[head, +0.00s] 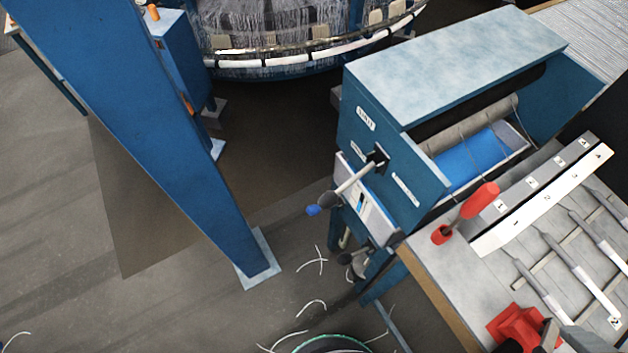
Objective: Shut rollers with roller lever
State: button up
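The roller unit (440,70) is a blue housing with a pale top at the upper right. Inside its open front are a grey roller (475,125) and a bright blue surface (472,162) below it. The roller lever (352,183) is a metal bar on the housing's left side panel. It runs from a black square pivot down and left to a dark grip with a blue tip, standing out from the panel. I cannot tell from this view whether the rollers touch. My gripper is not in view.
A workbench (445,275) at the right holds a red-handled tool (478,202), a numbered white strip (540,200), several metal tools and a red object (520,325). A blue post (170,130) stands left. The circular loom (300,45) is behind. Floor between is open, with thread scraps.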

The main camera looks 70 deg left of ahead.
aim_at(328, 200)
jog(key=u, duration=0.45)
jog(key=k+u, duration=0.1)
jog(key=u, duration=0.8)
jog(key=k+u, duration=0.1)
jog(key=u, duration=0.35)
jog(key=j+u, duration=0.1)
jog(key=u, duration=0.4)
jog(key=j+z, duration=0.45)
jog(key=k+j+z, duration=0.15)
jog(key=z, duration=0.3)
jog(key=k+j+z, duration=0.15)
jog(key=j+z, duration=0.3)
jog(key=l, duration=0.1)
